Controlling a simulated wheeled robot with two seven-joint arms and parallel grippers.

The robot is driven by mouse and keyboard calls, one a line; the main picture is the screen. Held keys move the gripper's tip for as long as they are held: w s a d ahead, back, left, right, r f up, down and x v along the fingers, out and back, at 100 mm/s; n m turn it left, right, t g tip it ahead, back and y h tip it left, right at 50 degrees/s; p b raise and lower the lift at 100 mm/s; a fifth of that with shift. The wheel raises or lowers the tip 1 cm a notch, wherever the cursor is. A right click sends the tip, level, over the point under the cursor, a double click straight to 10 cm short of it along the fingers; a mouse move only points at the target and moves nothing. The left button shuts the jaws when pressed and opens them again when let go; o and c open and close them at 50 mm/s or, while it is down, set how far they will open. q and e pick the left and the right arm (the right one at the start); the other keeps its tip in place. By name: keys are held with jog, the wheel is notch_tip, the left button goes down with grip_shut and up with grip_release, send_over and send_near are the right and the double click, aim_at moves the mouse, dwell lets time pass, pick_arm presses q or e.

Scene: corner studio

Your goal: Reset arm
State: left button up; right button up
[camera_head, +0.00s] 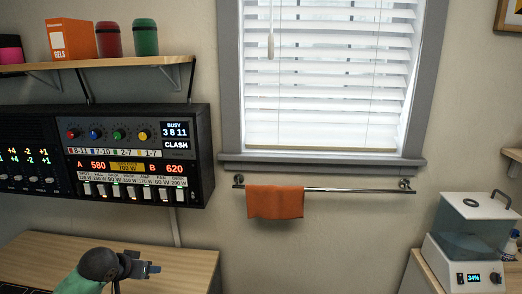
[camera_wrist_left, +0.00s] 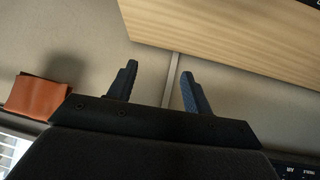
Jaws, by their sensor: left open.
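My left gripper (camera_head: 146,268) is low at the left in the head view, over the wooden desk and below the black control panel. In the left wrist view, the left gripper (camera_wrist_left: 158,85) shows two dark fingers spread apart with nothing between them. Beyond them are a bare wall and a wooden surface. My right gripper is not in either view.
The black control panel (camera_head: 110,158) hangs on the wall above the desk (camera_head: 185,262). A shelf (camera_head: 120,63) carries an orange box and canisters. An orange towel (camera_head: 275,202) hangs on a rail below the window. A clear-topped machine (camera_head: 470,235) stands at right.

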pick_arm(q)
jog(key=s+d+f+g+y, duration=0.15)
jog(key=s+d+f, duration=0.25)
jog(key=s+f, duration=0.55)
jog(key=s+d+f+g, duration=0.2)
jog(key=s+d+f, duration=0.25)
jog(key=s, duration=0.95)
jog(key=s+d+f+g, duration=0.2)
jog(key=s+d+f, duration=0.35)
jog(key=s, duration=0.65)
jog(key=s+d+f+g, duration=0.1)
jog(key=s+f, duration=0.1)
jog(key=f, duration=1.8)
jog(key=s+d+f+g, duration=0.1)
jog(key=s+f, duration=0.2)
jog(key=f, duration=1.8)
jog(key=shift+s+d, duration=0.15)
